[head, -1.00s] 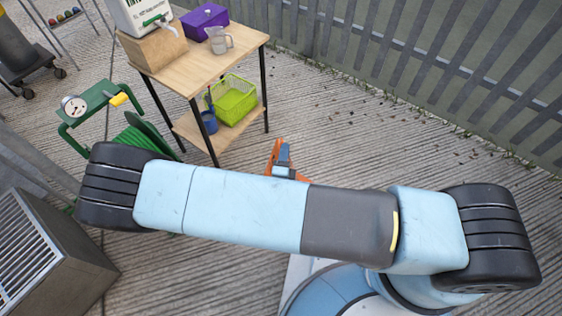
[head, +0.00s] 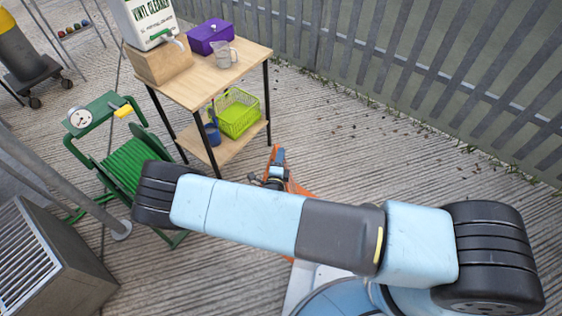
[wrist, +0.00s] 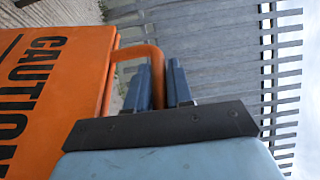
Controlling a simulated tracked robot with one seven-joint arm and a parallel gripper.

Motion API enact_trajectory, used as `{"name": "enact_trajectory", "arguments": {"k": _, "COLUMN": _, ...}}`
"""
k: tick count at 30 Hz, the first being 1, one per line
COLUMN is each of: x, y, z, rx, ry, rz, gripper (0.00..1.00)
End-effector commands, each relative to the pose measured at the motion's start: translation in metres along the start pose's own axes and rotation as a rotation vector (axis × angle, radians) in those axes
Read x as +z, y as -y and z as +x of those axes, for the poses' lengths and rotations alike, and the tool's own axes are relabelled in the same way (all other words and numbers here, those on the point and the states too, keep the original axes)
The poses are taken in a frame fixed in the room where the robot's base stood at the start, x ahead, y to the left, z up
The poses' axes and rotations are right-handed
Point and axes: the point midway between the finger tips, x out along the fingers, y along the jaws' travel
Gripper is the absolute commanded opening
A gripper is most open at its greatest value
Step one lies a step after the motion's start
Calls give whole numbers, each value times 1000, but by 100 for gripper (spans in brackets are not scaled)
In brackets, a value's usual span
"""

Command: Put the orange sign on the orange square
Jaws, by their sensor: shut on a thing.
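The orange sign (wrist: 50,85) fills the left of the wrist view, with black "CAUTION" lettering turned on its side. Its orange handle loop (wrist: 136,52) runs between the two blue fingers of my gripper (wrist: 164,82), which is shut on it. In the head view, only a thin part of the orange sign (head: 297,188) shows beyond my arm, with my gripper (head: 275,174) beside it. My arm hides the rest. I see no orange square in either view.
A wooden table (head: 236,71) holds a jug, a purple box and a white container; its shelf holds a green basket (head: 238,112). A fence (head: 440,70) runs behind. Grooved floor at right is clear.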

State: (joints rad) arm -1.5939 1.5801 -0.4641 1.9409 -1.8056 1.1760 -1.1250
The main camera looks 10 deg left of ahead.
Motion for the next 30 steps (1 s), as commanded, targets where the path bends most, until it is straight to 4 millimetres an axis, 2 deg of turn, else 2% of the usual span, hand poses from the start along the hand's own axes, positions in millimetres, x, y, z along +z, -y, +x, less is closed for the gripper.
{"name": "enact_trajectory", "arguments": {"k": 7, "x": 0, "y": -28, "z": 0, "rx": -1, "ry": 1, "rz": 0, "gripper": 0}}
{"name": "enact_trajectory", "arguments": {"k": 15, "x": 0, "y": -30, "z": 0, "rx": -2, "ry": 0, "rz": 0, "gripper": 0}}
{"name": "enact_trajectory", "arguments": {"k": 16, "x": 0, "y": -30, "z": 0, "rx": 0, "ry": 0, "rz": 0, "gripper": 23}}
{"name": "enact_trajectory", "arguments": {"k": 21, "x": 0, "y": -30, "z": 0, "rx": 0, "ry": 0, "rz": 0, "gripper": 39}}
{"name": "enact_trajectory", "arguments": {"k": 24, "x": 0, "y": -30, "z": 0, "rx": 0, "ry": 0, "rz": 0, "gripper": 46}}
{"name": "enact_trajectory", "arguments": {"k": 30, "x": 0, "y": -30, "z": 0, "rx": 0, "ry": 0, "rz": 0, "gripper": 46}}
